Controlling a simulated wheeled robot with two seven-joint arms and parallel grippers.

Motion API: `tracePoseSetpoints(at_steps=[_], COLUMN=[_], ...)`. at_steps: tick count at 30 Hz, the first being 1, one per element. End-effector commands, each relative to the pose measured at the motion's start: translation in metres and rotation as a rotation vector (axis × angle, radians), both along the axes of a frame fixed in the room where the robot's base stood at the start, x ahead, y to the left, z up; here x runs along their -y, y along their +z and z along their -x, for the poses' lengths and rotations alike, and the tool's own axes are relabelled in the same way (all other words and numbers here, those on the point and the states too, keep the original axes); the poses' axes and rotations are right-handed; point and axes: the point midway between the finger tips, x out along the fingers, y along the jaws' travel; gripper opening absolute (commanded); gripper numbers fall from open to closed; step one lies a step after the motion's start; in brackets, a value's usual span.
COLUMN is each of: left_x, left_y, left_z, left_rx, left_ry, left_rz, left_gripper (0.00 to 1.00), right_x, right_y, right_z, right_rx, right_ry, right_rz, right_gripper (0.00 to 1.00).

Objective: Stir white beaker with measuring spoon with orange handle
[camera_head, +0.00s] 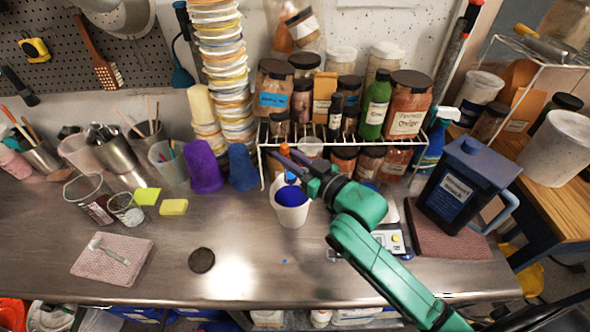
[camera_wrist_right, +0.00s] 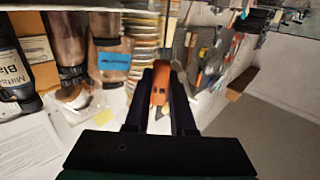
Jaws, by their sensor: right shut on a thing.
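The white beaker (camera_head: 291,214) stands upright on the metal bench, in front of the wire rack, with deep blue contents (camera_head: 291,196) showing at its mouth. My right gripper (camera_head: 296,160) is above and just behind the beaker's mouth. It is shut on the measuring spoon's orange handle (camera_head: 284,150). In the right wrist view the orange handle (camera_wrist_right: 159,84) sits between the two dark fingers. The spoon's lower end is hard to make out near the beaker's rim, so I cannot tell how deep it reaches. My left gripper is out of view.
Behind the beaker, a wire rack (camera_head: 262,158) holds several jars. A purple cup (camera_head: 203,167) and a blue cup (camera_head: 241,168) stand to its left. A scale (camera_head: 389,241) and a dark blue jug (camera_head: 462,187) are to its right. The front left bench is mostly clear around a dark lid (camera_head: 202,260).

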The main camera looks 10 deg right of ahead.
Motion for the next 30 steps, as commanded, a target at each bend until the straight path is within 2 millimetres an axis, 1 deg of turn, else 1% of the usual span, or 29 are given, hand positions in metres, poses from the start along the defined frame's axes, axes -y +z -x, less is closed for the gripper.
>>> tracePoseSetpoints(at_steps=[2, 5, 10, 13, 17, 22, 23, 27, 30], left_x=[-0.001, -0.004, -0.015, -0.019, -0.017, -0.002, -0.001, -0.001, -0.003], left_y=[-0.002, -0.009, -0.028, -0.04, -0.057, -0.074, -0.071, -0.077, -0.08], left_z=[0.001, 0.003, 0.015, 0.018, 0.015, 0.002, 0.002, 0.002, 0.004], left_rx=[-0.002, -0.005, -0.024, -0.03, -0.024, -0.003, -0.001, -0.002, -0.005], left_ry=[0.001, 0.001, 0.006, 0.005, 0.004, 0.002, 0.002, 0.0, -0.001], left_rz=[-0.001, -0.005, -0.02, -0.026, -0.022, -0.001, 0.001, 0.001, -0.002], left_gripper=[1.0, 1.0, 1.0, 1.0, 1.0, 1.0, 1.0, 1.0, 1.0], right_x=[0.001, 0.007, 0.027, 0.04, 0.055, 0.075, 0.077, 0.089, 0.095], right_y=[-0.001, -0.008, -0.026, -0.035, -0.05, -0.068, -0.07, -0.089, -0.098], right_z=[-0.001, -0.004, -0.016, -0.023, -0.032, -0.043, -0.045, -0.051, -0.055], right_rx=[-0.015, -0.054, -0.181, -0.265, -0.375, -0.516, -0.548, -0.683, -0.756], right_ry=[0.003, 0.002, 0.0, 0.0, -0.001, -0.001, -0.002, -0.002, 0.0], right_rz=[-0.016, -0.083, -0.307, -0.457, -0.65, -0.898, -0.949, -1.181, -1.306], right_gripper=[0.0, 0.0, 0.0, 0.0, 0.0, 0.0, 0.0, 0.0, 0.0])
